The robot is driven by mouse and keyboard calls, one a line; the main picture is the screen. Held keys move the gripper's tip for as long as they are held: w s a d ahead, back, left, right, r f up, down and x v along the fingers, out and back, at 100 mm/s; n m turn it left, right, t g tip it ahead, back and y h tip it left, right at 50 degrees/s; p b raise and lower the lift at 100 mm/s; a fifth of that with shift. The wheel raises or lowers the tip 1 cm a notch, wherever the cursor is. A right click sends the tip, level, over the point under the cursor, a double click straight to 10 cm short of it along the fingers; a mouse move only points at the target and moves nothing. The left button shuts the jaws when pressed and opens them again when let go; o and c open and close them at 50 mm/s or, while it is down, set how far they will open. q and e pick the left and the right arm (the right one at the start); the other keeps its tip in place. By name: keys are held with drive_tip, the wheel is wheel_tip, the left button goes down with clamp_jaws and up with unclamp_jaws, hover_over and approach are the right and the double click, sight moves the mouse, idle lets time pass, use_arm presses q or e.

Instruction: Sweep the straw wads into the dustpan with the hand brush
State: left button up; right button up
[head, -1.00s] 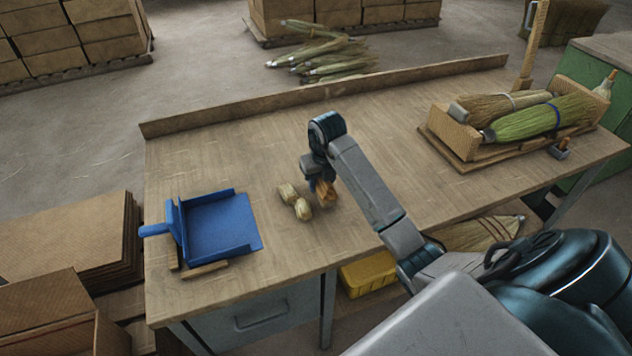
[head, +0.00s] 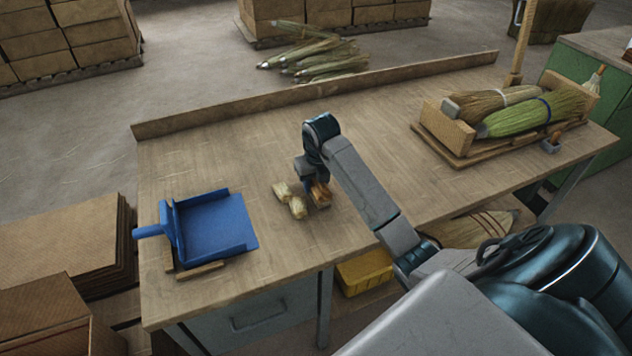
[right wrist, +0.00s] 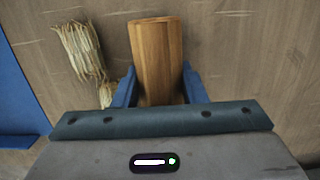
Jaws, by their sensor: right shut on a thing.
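Two pale straw wads lie on the bench in the head view: one (head: 281,191) a little farther back, one (head: 298,207) nearer. They also show at the left in the right wrist view (right wrist: 80,50). My right gripper (head: 313,190) is shut on the wooden hand brush (right wrist: 157,55), low at the bench, just right of the wads. The brush's bristles are hidden from both views. The blue dustpan (head: 215,226) lies at the bench's left end, its handle pointing left; its blue edge shows at the left of the right wrist view. My left gripper is not in view.
Wooden strips (head: 200,270) lie by the dustpan. A wooden tray (head: 448,128) with brooms stands at the right end of the bench. A low board (head: 300,98) runs along the back edge. The bench between wads and dustpan is clear.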

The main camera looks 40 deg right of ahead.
drive_tip(key=shift+f+b, duration=0.3)
drive_tip(key=shift+f, duration=0.15)
drive_tip(key=shift+r, duration=0.2)
idle(0.7)
